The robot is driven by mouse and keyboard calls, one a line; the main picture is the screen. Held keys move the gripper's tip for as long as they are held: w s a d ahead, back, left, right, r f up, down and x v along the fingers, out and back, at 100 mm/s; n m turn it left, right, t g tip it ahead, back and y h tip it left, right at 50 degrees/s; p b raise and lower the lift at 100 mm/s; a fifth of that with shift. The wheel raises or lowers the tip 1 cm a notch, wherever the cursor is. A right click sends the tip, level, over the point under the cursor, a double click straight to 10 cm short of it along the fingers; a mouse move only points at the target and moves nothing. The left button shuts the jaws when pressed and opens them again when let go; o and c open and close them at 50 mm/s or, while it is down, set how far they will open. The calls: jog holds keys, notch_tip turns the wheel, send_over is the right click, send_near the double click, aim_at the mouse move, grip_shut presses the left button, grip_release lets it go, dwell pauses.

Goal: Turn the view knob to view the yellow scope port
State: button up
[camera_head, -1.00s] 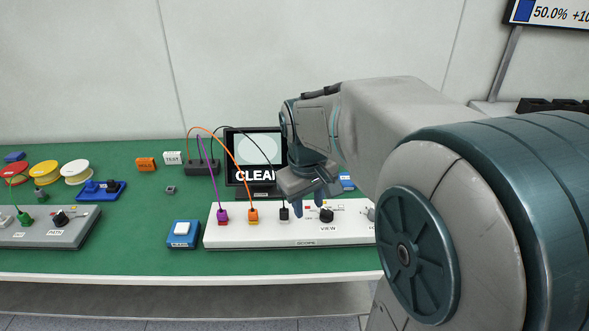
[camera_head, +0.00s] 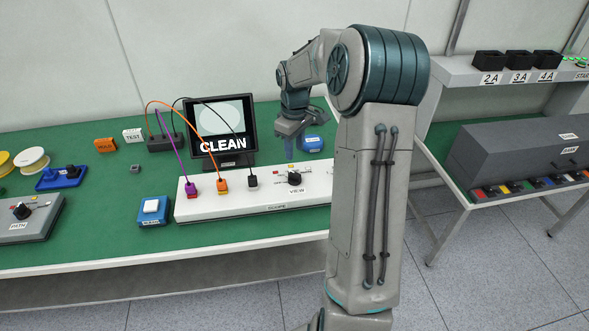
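The black view knob (camera_head: 295,178) stands on the white scope panel (camera_head: 230,207) above the label "VIEW". Small coloured marks sit around it, but its pointer direction is too small to read. Purple, orange (camera_head: 222,184) and black plugs stand in the panel to its left. Which port is yellow cannot be made out. The screen (camera_head: 222,130) behind the panel shows a pale disc and "CLEAN". My gripper (camera_head: 289,150) points down just behind and above the knob in the picture, seemingly apart from it. Its finger gap is not clear, and nothing held is visible.
A blue box with a white button (camera_head: 152,210) sits left of the panel. A blue block (camera_head: 312,143) lies behind my gripper's right side. A grey panel with a knob (camera_head: 25,215) is at far left. My arm hides the panel's right end.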

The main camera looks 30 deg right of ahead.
aim_at(295, 173)
notch_tip(295, 173, down, 9)
dwell(0.3)
grip_shut()
